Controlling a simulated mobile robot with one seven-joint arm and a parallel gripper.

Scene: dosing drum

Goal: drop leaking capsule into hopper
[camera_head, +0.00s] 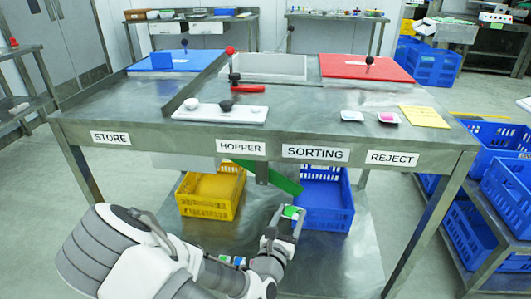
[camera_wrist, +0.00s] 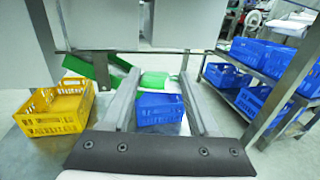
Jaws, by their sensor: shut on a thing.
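My gripper (camera_head: 291,217) is low in front of the steel table, beside the blue crate under it. It is shut on a green-and-white piece (camera_head: 290,211), which also shows between the fingertips in the wrist view (camera_wrist: 155,78). Whether this piece is the leaking capsule, or leaks, I cannot tell. The hopper label (camera_head: 241,147) is on the table's front edge. A grey box hangs under the table by this label; no hopper opening is clearly visible. A sloping green chute (camera_head: 265,177) is under the table, also in the wrist view (camera_wrist: 97,65).
A yellow crate (camera_head: 187,207) and a blue crate (camera_head: 325,220) stand on the lower shelf. The steel table (camera_head: 300,125) carries a white tray (camera_head: 221,113), small dishes, a yellow note (camera_head: 424,117), and blue and red lids. Its legs and front edge are obstacles. Blue crates fill the right rack.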

